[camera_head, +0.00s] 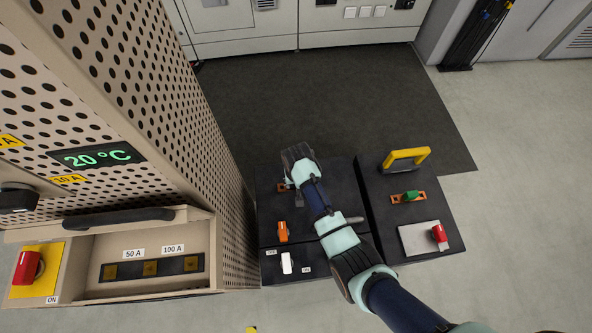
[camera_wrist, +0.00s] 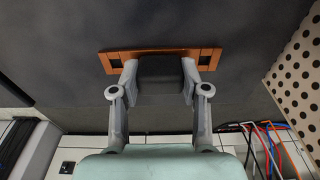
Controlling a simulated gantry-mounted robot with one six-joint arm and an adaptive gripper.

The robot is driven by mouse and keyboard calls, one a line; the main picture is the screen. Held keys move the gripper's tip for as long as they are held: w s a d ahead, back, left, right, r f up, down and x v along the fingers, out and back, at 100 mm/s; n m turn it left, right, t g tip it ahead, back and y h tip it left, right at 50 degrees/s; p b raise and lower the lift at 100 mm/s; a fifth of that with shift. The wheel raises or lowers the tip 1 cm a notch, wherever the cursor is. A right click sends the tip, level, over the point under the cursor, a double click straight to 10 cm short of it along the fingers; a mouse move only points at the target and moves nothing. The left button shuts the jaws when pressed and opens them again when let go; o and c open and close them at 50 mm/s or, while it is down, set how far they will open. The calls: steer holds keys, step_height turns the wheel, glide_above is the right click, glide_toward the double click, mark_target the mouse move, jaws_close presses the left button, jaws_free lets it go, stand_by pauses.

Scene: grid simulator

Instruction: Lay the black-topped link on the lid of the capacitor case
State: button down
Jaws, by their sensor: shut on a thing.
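In the wrist view my gripper (camera_wrist: 160,88) is shut on the black-topped link, its fingers on both sides of the black block (camera_wrist: 161,68). The link's copper bar (camera_wrist: 115,57) has a square hole near each end and lies across the view against a dark surface. I cannot tell whether it touches that surface. In the head view my gripper (camera_head: 290,187) is over the far part of the left black case (camera_head: 265,205), and my arm hides much of that case. A second black case (camera_head: 375,200) stands to its right. No label shows which is the capacitor case.
The left case bears an orange piece (camera_head: 282,232) and a white switch (camera_head: 287,263). The right case bears a yellow handle (camera_head: 405,158), a green-topped link (camera_head: 410,196) and a red switch (camera_head: 439,236). A tall perforated cabinet (camera_head: 190,110) stands close on the left.

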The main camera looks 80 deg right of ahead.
steer(key=shift+f, duration=0.1)
steer(key=c, duration=0.6)
jaws_free()
steer(key=r+p, duration=0.2)
steer(key=r, duration=0.2)
steer(key=a+r+p, duration=0.1)
steer(key=r+p, duration=0.1)
steer(key=r, duration=0.2)
steer(key=r+p, duration=0.2)
steer(key=r, duration=0.2)
steer(key=shift+s+a+r, duration=0.1)
steer(key=shift+s+a, duration=0.05)
steer(key=shift+s, duration=0.1)
